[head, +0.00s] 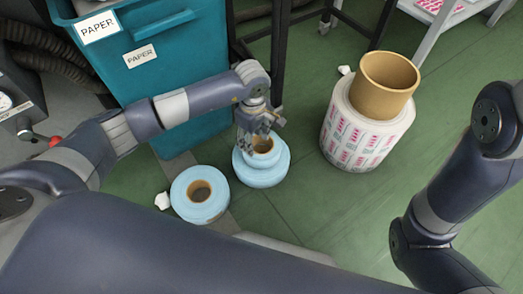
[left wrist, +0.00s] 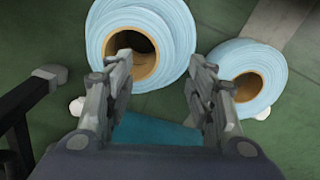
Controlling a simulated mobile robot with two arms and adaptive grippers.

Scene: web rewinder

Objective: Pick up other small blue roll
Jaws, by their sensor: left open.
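Two light blue rolls with brown cores are on the floor. The single roll (head: 187,207) lies flat at left in the head view; it is at right in the left wrist view (left wrist: 272,67). The other blue roll (head: 262,179) is right of it and looks like two stacked layers; it is the larger one in the left wrist view (left wrist: 172,25). My left gripper (head: 258,138) is open and points down over this stack. In the left wrist view its fingers (left wrist: 160,78) are spread, with one overlapping the core. I cannot tell whether it touches. My right gripper is out of view.
A teal bin (head: 170,85) labelled PAPER stands behind my left arm. A large printed roll (head: 345,140) with a brown core (head: 385,100) on top stands to the right. White scraps (head: 162,201) lie on the floor. Green floor is clear at centre right.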

